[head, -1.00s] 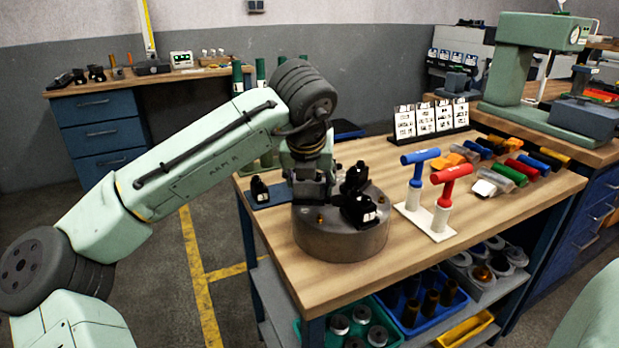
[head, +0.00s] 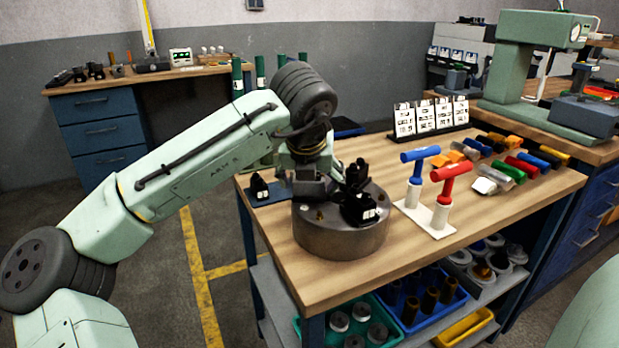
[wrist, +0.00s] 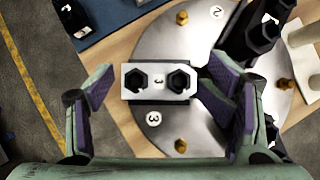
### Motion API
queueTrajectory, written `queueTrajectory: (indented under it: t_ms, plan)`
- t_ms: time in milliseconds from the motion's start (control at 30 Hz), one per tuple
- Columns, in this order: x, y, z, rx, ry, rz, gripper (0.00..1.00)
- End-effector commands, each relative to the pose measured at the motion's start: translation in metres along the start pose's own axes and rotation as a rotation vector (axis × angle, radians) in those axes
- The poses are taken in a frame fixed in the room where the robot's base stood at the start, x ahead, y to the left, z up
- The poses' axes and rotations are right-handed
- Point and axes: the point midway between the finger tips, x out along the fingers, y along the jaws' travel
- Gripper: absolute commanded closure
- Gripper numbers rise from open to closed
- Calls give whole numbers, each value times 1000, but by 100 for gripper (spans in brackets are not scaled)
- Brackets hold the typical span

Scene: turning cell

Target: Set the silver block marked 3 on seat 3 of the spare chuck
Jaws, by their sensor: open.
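The silver block marked 3 (wrist: 155,80) lies on the left part of the spare chuck's round top (wrist: 205,125), beside the printed 3. It has two dark hex-socket screws. In the head view the block (head: 308,188) shows below my gripper (head: 312,165). My gripper (wrist: 157,75) is open in the wrist view, with one purple-padded finger on each side of the block and gaps between. Whether the block is fully down on seat 3 is hard to tell. The chuck (head: 340,235) stands on the wooden bench and also carries black jaw blocks (head: 360,207).
A blue mat (head: 278,190) with a black block (head: 259,187) lies left of the chuck. A blue T-handle (head: 420,155) and a red T-handle (head: 451,173) stand in a white holder to the right. Several coloured blocks lie behind them. Brass pins (wrist: 181,145) rise from the chuck.

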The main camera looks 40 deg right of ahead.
Motion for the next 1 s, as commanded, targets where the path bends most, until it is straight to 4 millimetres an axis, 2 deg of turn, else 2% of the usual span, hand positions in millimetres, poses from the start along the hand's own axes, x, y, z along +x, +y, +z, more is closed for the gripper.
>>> queueTrajectory:
  t_ms: [367, 467, 800, 1000]
  plan:
    - [-7, 0, 2, -3, -7, -1, 26]
    - [-21, 0, 3, -3, -8, 0, 26]
    - [-92, -1, 2, -1, -7, -2, 26]
    - [-116, 0, 1, -1, -4, 0, 26]
